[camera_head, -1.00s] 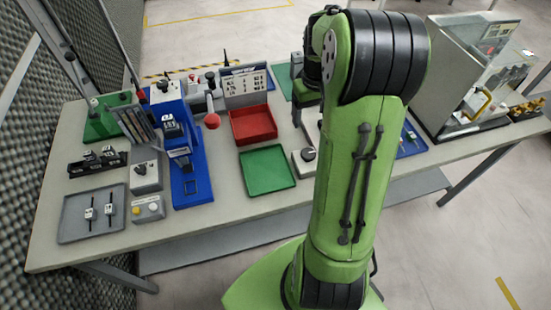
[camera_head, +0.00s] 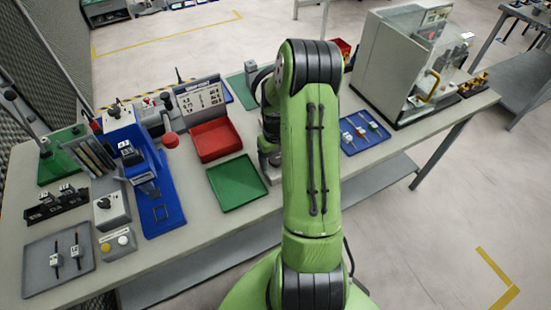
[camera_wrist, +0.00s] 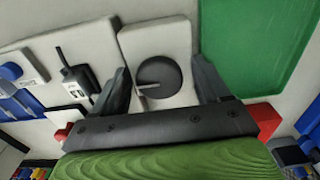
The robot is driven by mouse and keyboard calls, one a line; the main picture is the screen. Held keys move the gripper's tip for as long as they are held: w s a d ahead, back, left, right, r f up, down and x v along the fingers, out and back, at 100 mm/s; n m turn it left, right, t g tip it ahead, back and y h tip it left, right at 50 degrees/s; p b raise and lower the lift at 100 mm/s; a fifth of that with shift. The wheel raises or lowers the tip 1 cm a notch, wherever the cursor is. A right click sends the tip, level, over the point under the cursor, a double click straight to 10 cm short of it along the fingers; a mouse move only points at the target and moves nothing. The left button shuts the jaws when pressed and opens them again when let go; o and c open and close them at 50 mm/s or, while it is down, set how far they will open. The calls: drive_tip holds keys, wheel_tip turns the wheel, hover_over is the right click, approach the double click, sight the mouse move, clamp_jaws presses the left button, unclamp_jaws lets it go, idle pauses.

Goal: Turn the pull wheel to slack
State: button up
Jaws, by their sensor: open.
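The pull wheel is most likely the dark round wheel (camera_wrist: 160,77) with a light pointer mark, set on a pale grey block (camera_wrist: 155,42) in the wrist view. My gripper (camera_wrist: 161,70) is open, with one black finger on each side of the wheel. The fingers look apart from it, though their height above the block is hard to tell. In the head view my green arm hides the wheel and the fingertips. Only an edge of the pale block (camera_head: 272,176) seems to show there, beside the green tray.
The green tray (camera_head: 238,182) lies close beside the block and also shows in the wrist view (camera_wrist: 262,40). A red tray (camera_head: 216,140) is behind it. A blue tray (camera_head: 363,132) and a grey cabinet (camera_head: 392,65) are to the right.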

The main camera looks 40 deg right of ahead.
drive_tip(key=c, duration=1)
drive_tip(key=shift+c, duration=0.2)
drive_tip(key=shift+n, duration=0.3)
drive_tip(key=n+b, duration=0.1)
drive_tip(key=n, duration=0.2)
drive_tip(key=shift+n, duration=0.4)
drive_tip(key=n+b, duration=0.1)
drive_tip(key=n, duration=0.3)
drive_tip(key=shift+n+b, duration=0.3)
drive_tip(key=n+b, duration=0.1)
drive_tip(key=n, duration=0.3)
drive_tip(key=n+b, duration=0.1)
drive_tip(key=n, duration=0.3)
drive_tip(key=shift+n, duration=0.6)
